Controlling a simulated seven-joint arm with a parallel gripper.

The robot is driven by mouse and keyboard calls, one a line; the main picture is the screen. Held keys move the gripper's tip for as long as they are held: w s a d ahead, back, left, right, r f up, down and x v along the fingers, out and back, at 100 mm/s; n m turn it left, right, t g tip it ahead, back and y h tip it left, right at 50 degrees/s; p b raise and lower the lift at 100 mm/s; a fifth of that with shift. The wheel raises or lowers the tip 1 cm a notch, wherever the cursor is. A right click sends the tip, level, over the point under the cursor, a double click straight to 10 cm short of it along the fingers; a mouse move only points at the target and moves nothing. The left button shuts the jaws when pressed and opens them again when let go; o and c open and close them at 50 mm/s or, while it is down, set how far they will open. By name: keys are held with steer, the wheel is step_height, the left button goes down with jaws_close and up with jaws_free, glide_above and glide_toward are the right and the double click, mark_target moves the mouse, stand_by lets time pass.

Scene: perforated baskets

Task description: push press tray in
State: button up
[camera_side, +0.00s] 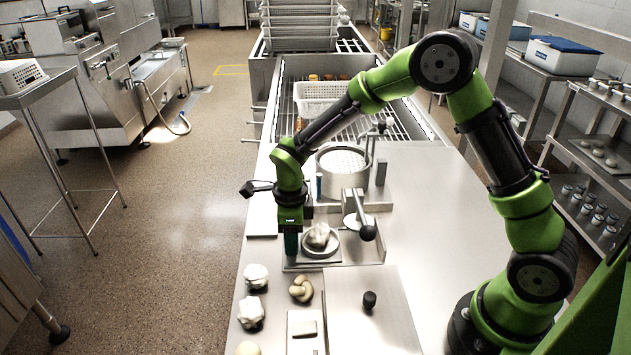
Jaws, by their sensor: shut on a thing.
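The press tray (334,250) is a small metal slide with a round dish, at the front of the press. A pale dough lump (319,235) sits in the dish. The press (343,188) is a metal round body with a perforated top, just behind the tray, with a black-knobbed lever (367,232) on its right. My gripper (291,247) points down at the tray's left side, its fingers shut at the tray's edge. The exact contact point is hidden by the fingers.
Knotted dough (301,288), white dough pieces (251,312) and a flat panel with a black knob (369,300) lie in front. A white perforated basket (318,97) stands in the grated well behind the press. The steel counter (445,215) is clear on the right.

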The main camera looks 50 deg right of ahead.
mark_target(335, 242)
steer(key=shift+s+d+f, duration=0.2)
steer(key=shift+s+d, duration=0.8)
steer(key=shift+d, duration=0.1)
steer(key=shift+s+d+f, duration=0.2)
steer(key=shift+s+d, duration=0.85)
steer(key=shift+d, duration=0.05)
steer(key=shift+s+d+f, duration=0.2)
steer(key=shift+s+d, duration=0.8)
steer(key=shift+d, duration=0.1)
steer(key=shift+s+d, duration=0.2)
steer(key=o, duration=0.4)
steer(key=shift+w+a+r, duration=0.1)
steer(key=shift+a+r, duration=0.05)
steer(key=shift+r, duration=1.7)
steer(key=shift+a+r, duration=0.1)
steer(key=shift+r, duration=1.7)
steer(key=shift+r, duration=0.2)
steer(key=s+r+n+t, duration=0.2)
steer(key=s+r+n, duration=0.2)
steer(key=n, duration=0.3)
steer(key=s+a+r+n+t+y, duration=0.1)
steer(key=s+r+n+t, duration=0.1)
steer(key=s+r+n, duration=0.2)
steer(key=s+r+n+t, duration=0.3)
steer(key=s+r+n, duration=0.2)
steer(key=r+n, duration=0.3)
steer(key=shift+a+n+y, duration=0.15)
steer(key=shift+n+y, duration=0.25)
steer(key=shift+n, duration=1.6)
